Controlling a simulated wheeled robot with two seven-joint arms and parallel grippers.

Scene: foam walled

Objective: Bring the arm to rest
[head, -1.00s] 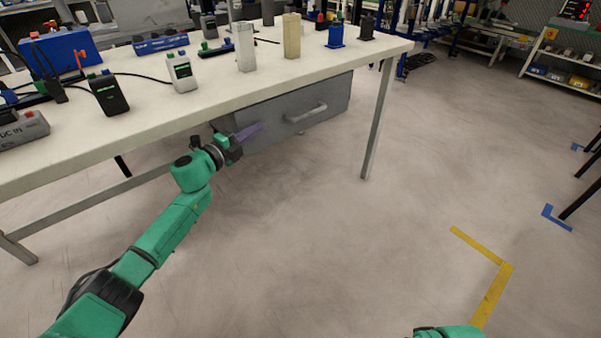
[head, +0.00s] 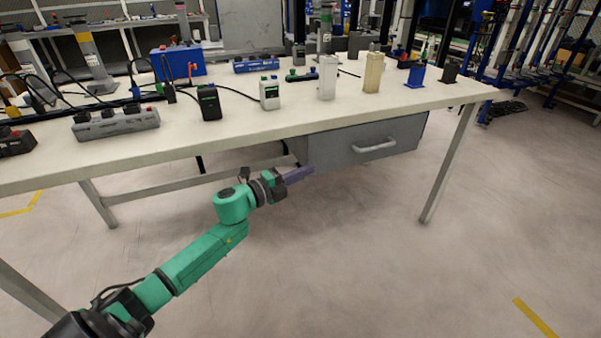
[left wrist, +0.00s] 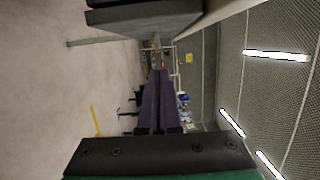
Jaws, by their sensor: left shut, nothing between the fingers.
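My left arm reaches in from the lower left in the head view. Its gripper (head: 298,175) has purple fingers, held below the tabletop and in front of the left part of the grey drawer. In the left wrist view the purple fingers (left wrist: 158,100) lie together, shut, with nothing between them. The drawer and table edge lie close to the fingers at the top of that view. My right gripper is not in view.
The white table (head: 250,125) carries chargers, a power strip (head: 116,122), a blue box (head: 179,62) and several small blocks. The grey drawer (head: 370,142) with a handle hangs under it. A table leg (head: 450,165) stands to the right. The floor in front is clear.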

